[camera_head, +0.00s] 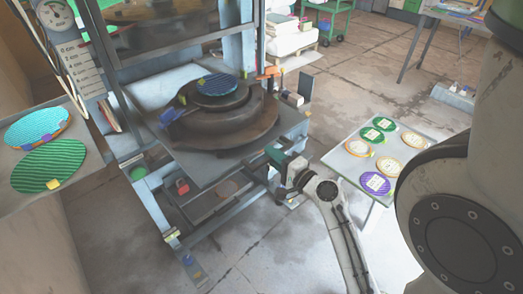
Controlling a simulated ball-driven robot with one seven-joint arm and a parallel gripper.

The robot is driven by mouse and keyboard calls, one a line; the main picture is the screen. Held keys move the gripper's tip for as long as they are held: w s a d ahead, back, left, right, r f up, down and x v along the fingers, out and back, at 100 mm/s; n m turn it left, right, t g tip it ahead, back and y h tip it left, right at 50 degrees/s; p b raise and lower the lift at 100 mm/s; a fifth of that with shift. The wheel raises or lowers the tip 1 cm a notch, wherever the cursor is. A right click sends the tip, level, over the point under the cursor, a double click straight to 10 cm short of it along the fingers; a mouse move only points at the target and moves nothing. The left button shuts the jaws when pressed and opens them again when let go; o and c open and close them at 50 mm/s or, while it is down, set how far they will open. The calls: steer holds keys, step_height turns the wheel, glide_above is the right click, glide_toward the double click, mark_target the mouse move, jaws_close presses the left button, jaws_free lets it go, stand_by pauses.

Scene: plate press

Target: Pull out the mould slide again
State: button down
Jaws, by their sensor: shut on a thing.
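The mould slide (188,165) is a grey plate that extends from the press frame (238,45). A dark round mould (228,130) sits on it, with a blue-green ribbed disc (217,84) on top. My gripper (272,156) is at the slide's front right edge, shut on what appears to be the slide's handle. The handle and the fingertips are mostly hidden by the gripper's own body.
A side table (340,163) at the right bears several round coloured pieces. A left shelf (12,160) holds a blue plate (37,128) and a green plate (48,166). A pallet with white sacks (288,38) stands behind.

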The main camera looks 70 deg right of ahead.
steer(key=shift+v, duration=1)
steer(key=c, duration=1.4)
jaws_free()
steer(key=b+v, duration=0.3)
steer(key=v, duration=0.7)
steer(key=shift+s+a, duration=0.2)
steer(key=shift+s, duration=0.15)
